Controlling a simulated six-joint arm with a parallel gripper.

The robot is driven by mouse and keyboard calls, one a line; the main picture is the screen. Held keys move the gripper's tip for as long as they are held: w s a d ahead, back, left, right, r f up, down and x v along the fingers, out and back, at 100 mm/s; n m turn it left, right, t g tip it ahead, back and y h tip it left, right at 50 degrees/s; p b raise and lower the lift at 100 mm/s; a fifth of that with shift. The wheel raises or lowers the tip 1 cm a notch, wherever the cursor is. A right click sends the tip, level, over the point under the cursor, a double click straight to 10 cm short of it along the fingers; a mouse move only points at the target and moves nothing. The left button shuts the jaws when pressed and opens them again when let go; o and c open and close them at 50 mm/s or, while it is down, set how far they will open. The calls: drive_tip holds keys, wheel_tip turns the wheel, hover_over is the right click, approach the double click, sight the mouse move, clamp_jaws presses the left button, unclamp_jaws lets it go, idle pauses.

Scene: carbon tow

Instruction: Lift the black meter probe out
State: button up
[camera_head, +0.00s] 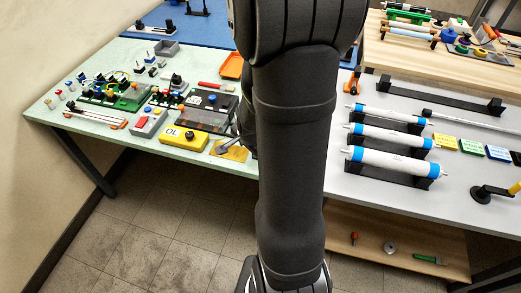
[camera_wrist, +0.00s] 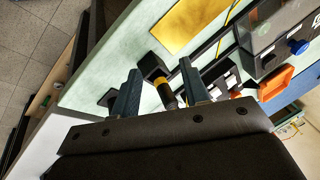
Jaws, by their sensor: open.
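In the wrist view my gripper (camera_wrist: 160,88) is open, with its two dark blue-grey fingers apart. Between the fingers is a black piece with a yellow band (camera_wrist: 165,93), its blocky black end farther from my wrist. Its lower part is hidden by the gripper body. I cannot tell whether it is the black meter probe, or whether either finger touches it. In the head view my own arm hides the gripper and this spot. A dark box with a blue knob (camera_wrist: 278,35), perhaps the meter, lies to the right in the wrist view; it also shows in the head view (camera_head: 212,100).
A yellow mat (camera_wrist: 188,24) lies close by on the pale green table. Dark bars with white pieces (camera_wrist: 217,73) stand right of the fingers. An orange tray (camera_wrist: 276,83) is beyond. A yellow box (camera_head: 184,138) sits near the table's front edge in the head view.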

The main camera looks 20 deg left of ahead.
drive_tip(key=shift+s+d+f+n+t, duration=0.15)
drive_tip(key=shift+s+f+n+t, duration=0.15)
drive_tip(key=shift+s+f+n, duration=0.75)
drive_tip(key=shift+w+d+f+n+t+y, duration=0.1)
drive_tip(key=shift+f+n+t+y, duration=0.25)
drive_tip(key=shift+n, duration=0.4)
drive_tip(key=shift+d+f+n+t+y, duration=0.15)
drive_tip(key=shift+n+t+y, duration=0.3)
drive_tip(key=shift+n+t, duration=0.55)
drive_tip(key=shift+d+r+n+t+y, duration=0.4)
drive_tip(key=shift+r+n+t+y, duration=0.1)
drive_tip(key=shift+n+t, duration=0.5)
wheel_tip(320, 180, up, 4)
drive_tip(key=d+n+t, duration=0.2)
drive_tip(key=d+t, duration=0.1)
drive_tip(key=t, duration=0.1)
drive_tip(key=shift+y, duration=0.3)
drive_tip(key=x, duration=0.7)
drive_tip(key=shift+a, duration=0.35)
